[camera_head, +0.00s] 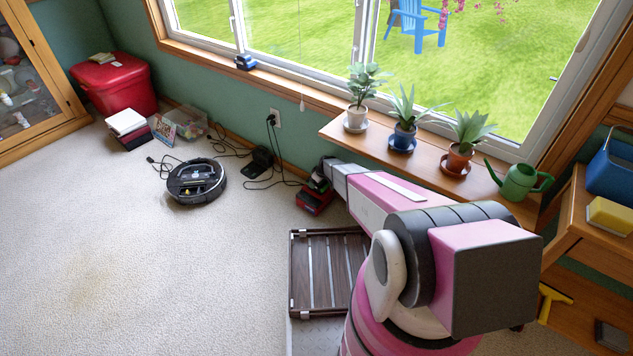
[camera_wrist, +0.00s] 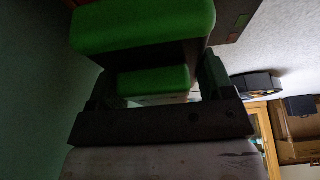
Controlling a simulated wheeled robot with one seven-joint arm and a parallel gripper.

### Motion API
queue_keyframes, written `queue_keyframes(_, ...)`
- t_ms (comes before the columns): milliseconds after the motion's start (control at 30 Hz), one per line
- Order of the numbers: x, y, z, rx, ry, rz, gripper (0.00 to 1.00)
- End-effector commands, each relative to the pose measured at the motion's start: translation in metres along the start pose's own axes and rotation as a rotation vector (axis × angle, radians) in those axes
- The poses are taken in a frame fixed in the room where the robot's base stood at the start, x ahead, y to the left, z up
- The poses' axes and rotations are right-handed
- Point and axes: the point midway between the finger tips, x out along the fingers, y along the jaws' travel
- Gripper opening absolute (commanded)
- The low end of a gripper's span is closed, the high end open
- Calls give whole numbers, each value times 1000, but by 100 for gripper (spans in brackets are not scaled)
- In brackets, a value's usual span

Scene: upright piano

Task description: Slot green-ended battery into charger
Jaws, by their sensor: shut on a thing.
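My gripper (camera_head: 323,178) is low near the wall under the window shelf, at the end of my outstretched arm. In the wrist view my gripper (camera_wrist: 158,82) is shut on the green-ended battery (camera_wrist: 153,80), whose bright green part shows between the fingers. A larger green part over a dark body (camera_wrist: 145,27) shows just beyond the fingers. A red and black unit (camera_head: 313,201), which looks like the charger, sits on the carpet directly below my gripper. A dark surface with a red patch (camera_wrist: 242,20) shows at the wrist view's top. The battery's far end and any slot are hidden.
A black device (camera_head: 262,159) with cables stands by the wall outlet (camera_head: 275,117). A robot vacuum (camera_head: 196,181) lies to the left on open carpet. A shelf (camera_head: 430,150) with potted plants overhangs near my arm. A slatted dark rack (camera_head: 302,262) is beside my base.

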Motion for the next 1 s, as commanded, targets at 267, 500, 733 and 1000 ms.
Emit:
queue_keyframes(267, 5, 0, 2, 0, 1, 0, 36)
queue_keyframes(500, 10, 0, 4, 0, 1, 0, 36)
queue_keyframes(733, 12, 0, 5, 0, 1, 0, 36)
queue_keyframes(1000, 12, 0, 5, 0, 1, 0, 36)
